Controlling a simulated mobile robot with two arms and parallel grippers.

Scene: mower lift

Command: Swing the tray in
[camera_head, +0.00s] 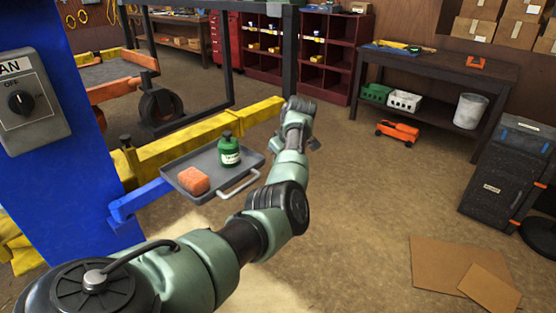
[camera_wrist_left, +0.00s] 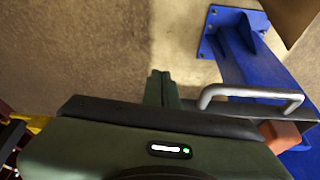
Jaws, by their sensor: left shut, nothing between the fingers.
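The grey tray (camera_head: 240,160) sits on a blue arm (camera_head: 143,198) beside the blue post (camera_head: 62,120). Its bar handle (camera_head: 240,184) faces my side. The handle also shows in the left wrist view (camera_wrist_left: 252,92). A green bottle (camera_head: 229,155) stands on the tray, and an orange sponge (camera_head: 193,181) lies near its front left corner. My left gripper (camera_head: 313,143) is beyond the tray's right side, apart from the handle. In the left wrist view its fingers (camera_wrist_left: 161,88) are shut and empty, left of the handle. My right gripper is not in view.
Yellow lift beams (camera_head: 190,137) run behind the tray. A switch box (camera_head: 30,103) is on the post. Cardboard sheets (camera_head: 460,273) lie on the floor at right, near a dark cabinet (camera_head: 505,175). A workbench (camera_head: 440,80) stands behind. The floor right of my arm is mostly clear.

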